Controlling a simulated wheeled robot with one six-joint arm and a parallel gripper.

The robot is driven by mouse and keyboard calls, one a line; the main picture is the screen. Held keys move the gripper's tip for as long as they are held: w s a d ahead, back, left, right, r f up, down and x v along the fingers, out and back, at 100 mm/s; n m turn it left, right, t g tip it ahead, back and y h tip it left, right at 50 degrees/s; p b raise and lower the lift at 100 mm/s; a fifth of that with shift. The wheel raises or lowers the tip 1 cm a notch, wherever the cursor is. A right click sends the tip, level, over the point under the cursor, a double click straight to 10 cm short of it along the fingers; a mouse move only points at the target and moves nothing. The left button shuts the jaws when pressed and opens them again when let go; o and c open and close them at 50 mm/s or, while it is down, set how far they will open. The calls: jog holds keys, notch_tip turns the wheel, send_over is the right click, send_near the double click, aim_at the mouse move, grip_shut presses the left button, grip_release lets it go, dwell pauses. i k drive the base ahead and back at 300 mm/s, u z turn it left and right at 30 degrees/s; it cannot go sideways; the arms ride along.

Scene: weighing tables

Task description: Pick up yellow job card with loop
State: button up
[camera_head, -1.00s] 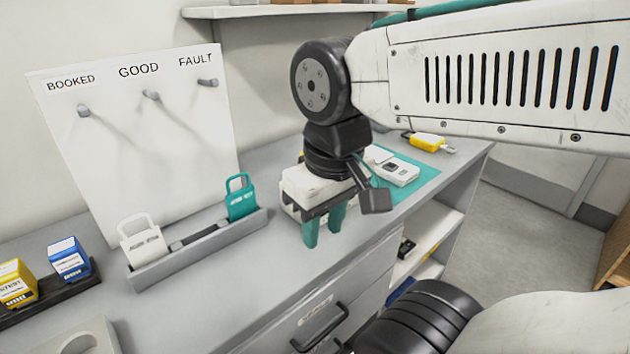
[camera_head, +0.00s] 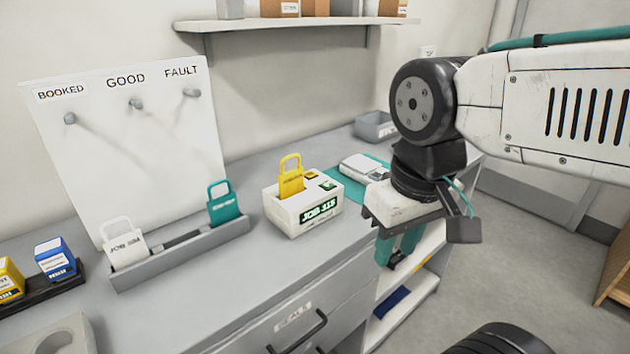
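My gripper (camera_head: 396,250) is to the right of the box, past the counter's front edge, pointing down. Its teal fingers are seen from the side and close together in the picture; I see nothing held between them, and their gap is hard to judge.
A grey holder (camera_head: 180,254) carries a white card (camera_head: 124,243) and a teal card (camera_head: 224,204) with loops. A board (camera_head: 135,150) with three pegs stands behind. A white device (camera_head: 364,168) lies on a teal mat (camera_head: 346,187). Blue and yellow boxes stand at left.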

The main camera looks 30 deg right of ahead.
aim_at(290, 183)
jog(key=z, duration=0.05)
jog(key=i, duration=0.45)
jog(key=z, duration=0.35)
jog(key=k, duration=1.05)
jog(key=z, duration=1)
jog(key=i, duration=0.8)
jog(key=u, duration=0.5)
jog(key=i, duration=0.5)
jog(key=u, duration=0.3)
